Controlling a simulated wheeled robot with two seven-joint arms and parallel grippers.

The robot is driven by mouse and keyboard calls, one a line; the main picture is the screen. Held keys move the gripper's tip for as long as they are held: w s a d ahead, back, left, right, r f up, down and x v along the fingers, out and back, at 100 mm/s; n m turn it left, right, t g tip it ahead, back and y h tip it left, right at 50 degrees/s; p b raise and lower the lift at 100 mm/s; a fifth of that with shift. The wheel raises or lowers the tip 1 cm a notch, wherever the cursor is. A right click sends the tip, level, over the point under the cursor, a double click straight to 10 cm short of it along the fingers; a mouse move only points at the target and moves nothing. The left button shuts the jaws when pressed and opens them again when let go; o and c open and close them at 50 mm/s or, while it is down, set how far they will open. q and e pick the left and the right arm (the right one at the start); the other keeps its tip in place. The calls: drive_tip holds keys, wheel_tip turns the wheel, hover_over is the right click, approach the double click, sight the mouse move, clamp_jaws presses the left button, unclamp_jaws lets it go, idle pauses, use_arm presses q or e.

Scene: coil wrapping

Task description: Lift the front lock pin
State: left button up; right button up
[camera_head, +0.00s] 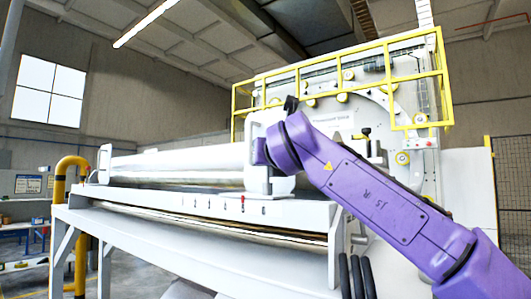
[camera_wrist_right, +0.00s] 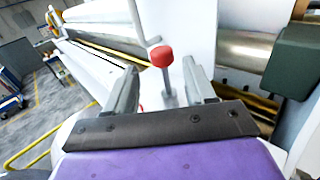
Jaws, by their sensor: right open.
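The lock pin, with a red knob (camera_wrist_right: 161,56) on a thin metal stem, stands upright in the right wrist view. It rises from a white surface in front of a white plate. My right gripper (camera_wrist_right: 162,75) is open, with one grey finger on each side of the pin. The knob shows between the fingertips, and I see no finger touching it. In the head view my purple right arm reaches in from the right to the white end bracket of the roller. The pin and the fingers cannot be made out clearly there. My left gripper is not in view.
A long metal roller (camera_head: 180,162) lies on a white machine frame (camera_head: 200,205). A yellow railing (camera_head: 412,85) stands on the machine behind. A yellow post (camera_head: 80,225) is at the left. A dark green block (camera_wrist_right: 295,62) sits right of the fingers in the wrist view.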

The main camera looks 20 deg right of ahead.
drive_tip(key=w, duration=0.1)
drive_tip(key=w+p, duration=0.1)
drive_tip(key=w+d+p, duration=0.1)
drive_tip(key=w, duration=0.1)
drive_tip(key=shift+w+r, duration=0.1)
drive_tip(key=shift+r, duration=0.15)
drive_tip(key=shift+w+d+f, duration=0.1)
drive_tip(key=shift+w+f, duration=0.1)
drive_tip(key=shift+w, duration=0.25)
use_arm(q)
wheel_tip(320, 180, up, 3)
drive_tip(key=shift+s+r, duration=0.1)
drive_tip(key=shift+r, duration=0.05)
